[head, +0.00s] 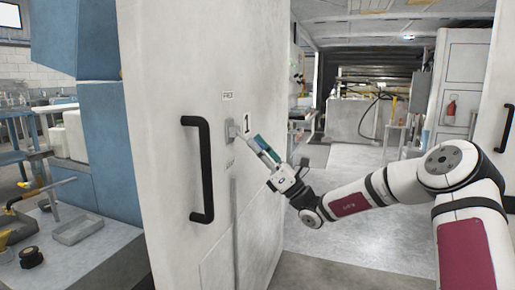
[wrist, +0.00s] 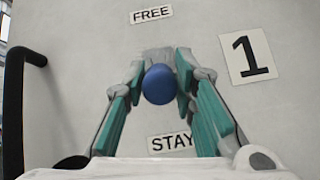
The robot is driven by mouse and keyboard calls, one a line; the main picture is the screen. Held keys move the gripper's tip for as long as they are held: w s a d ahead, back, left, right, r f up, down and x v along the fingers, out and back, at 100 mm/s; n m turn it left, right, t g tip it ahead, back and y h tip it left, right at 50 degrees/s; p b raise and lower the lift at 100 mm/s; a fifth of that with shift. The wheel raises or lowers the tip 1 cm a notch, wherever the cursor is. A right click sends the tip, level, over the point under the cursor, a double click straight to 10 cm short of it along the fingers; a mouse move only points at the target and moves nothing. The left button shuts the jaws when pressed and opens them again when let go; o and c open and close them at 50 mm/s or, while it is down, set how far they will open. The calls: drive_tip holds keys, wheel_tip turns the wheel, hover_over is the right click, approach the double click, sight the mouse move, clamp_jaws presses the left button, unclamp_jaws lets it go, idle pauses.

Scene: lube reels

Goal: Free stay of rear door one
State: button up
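The white door (head: 165,130) marked 1 stands in the middle left of the head view, with a black bar handle (head: 206,170). Its grey stay fitting (head: 230,131) sits between a FREE label (head: 228,96) above and a STAY label below. In the wrist view, a round blue knob (wrist: 159,85) stands out from the door between the FREE label (wrist: 152,14) and the STAY label (wrist: 172,142). My gripper (head: 242,134) reaches the fitting from the right. Its teal fingers lie on both sides of the knob and appear to touch it. In the head view the knob is hidden.
A grey bench (head: 85,250) with a tray and small items stands at left. A blue cabinet (head: 100,130) is behind the door. Open floor (head: 345,235) lies to the right of the door. Another white door (head: 496,100) with a black handle is at the right edge.

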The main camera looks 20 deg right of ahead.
sight(261, 144)
clamp_jaws()
